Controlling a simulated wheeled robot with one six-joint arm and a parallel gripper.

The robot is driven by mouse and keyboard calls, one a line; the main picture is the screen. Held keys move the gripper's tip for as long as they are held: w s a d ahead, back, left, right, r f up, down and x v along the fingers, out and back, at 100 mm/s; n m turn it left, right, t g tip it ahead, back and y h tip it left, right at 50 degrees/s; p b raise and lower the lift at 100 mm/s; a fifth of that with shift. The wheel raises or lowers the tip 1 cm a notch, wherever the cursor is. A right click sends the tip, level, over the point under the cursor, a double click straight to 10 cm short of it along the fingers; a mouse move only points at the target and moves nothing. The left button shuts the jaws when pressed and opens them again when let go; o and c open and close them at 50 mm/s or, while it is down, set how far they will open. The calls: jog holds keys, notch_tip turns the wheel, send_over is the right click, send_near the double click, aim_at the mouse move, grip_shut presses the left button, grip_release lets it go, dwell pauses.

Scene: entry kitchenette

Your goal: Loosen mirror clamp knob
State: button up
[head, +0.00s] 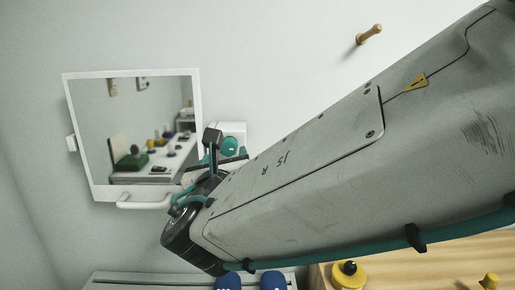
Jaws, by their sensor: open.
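A square mirror (132,190) in a white frame hangs on the wall at the left, slightly tilted. A white bar handle (143,203) runs under its lower edge, and a small white tab sits on its left edge. A teal round part (230,146) on a white wall block (235,129) shows just right of the mirror; it may be the clamp knob. My arm reaches in from the upper right, and my gripper (226,158) is at this teal part, partly hidden behind my wrist. Its fingers are apart. I cannot tell whether they touch the knob.
A wooden peg (369,34) sticks out of the wall at the upper right. Below are a grey slatted surface (120,281) with blue items (272,281) and a wooden top (440,270) with a yellow round object (348,275). The wall left of the mirror is clear.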

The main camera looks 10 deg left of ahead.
aim_at(228, 149)
jog(key=x, duration=0.6)
jog(key=shift+d, duration=0.15)
jog(key=c, duration=1)
